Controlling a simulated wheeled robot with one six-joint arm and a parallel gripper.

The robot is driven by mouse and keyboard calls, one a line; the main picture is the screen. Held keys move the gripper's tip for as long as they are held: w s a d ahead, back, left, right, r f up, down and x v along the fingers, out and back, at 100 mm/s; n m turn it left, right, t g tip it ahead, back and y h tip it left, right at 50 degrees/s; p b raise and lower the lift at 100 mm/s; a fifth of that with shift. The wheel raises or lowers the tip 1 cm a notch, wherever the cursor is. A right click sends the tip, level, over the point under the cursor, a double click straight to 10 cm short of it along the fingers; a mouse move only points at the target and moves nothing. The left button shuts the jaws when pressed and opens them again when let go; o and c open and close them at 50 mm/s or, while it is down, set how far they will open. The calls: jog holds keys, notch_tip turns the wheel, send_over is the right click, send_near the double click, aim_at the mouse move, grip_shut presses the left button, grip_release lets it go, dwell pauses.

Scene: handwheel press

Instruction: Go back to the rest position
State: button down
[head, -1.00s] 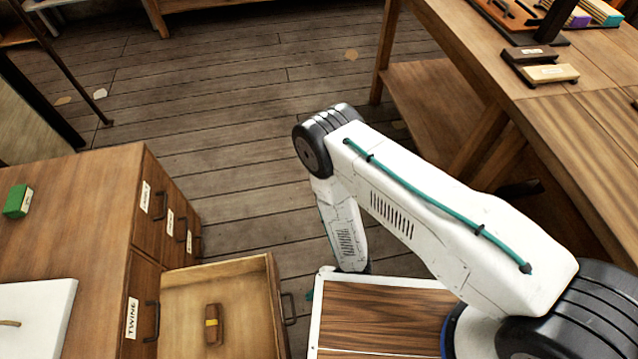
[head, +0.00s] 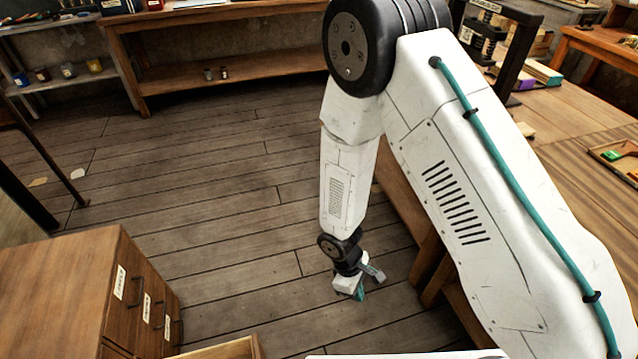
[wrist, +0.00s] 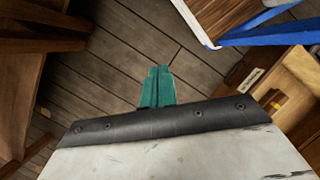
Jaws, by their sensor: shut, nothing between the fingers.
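My gripper (head: 357,290) hangs at the end of my white arm in the head view, over the plank floor between the drawer cabinet and the workbench. In the wrist view its teal fingers (wrist: 157,87) are together with nothing between them. It is apart from the furniture, with bare floor beyond the fingertips.
The drawer cabinet (head: 58,290) stands at the lower left, with an open drawer (head: 225,350) at the bottom edge. The workbench (head: 590,135) is at the right, carrying a dark press frame (head: 515,50). A shelf table (head: 225,75) stands at the back. The middle floor is clear.

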jog(key=d+r+m+g, duration=0.1)
jog(key=d+r+m, duration=0.25)
jog(key=r, duration=0.85)
jog(key=d+r+m, duration=0.3)
jog(key=d+r, duration=0.1)
jog(key=r, duration=0.8)
jog(key=s+d+r+m+t+y, duration=0.1)
jog(key=s+d+r+m, duration=0.1)
jog(key=r, duration=0.5)
jog(key=s+d+r+m+t+y, duration=0.1)
jog(key=s+d+r+m+t, duration=0.1)
jog(key=s+d+r, duration=0.2)
jog(key=s+d+r+m+t+y, duration=0.1)
jog(key=s+d+r+m, duration=0.1)
jog(key=s+r, duration=0.5)
jog(key=shift+d+r+t, duration=0.3)
jog(key=shift+d+r, duration=0.15)
jog(key=shift+r, duration=2.15)
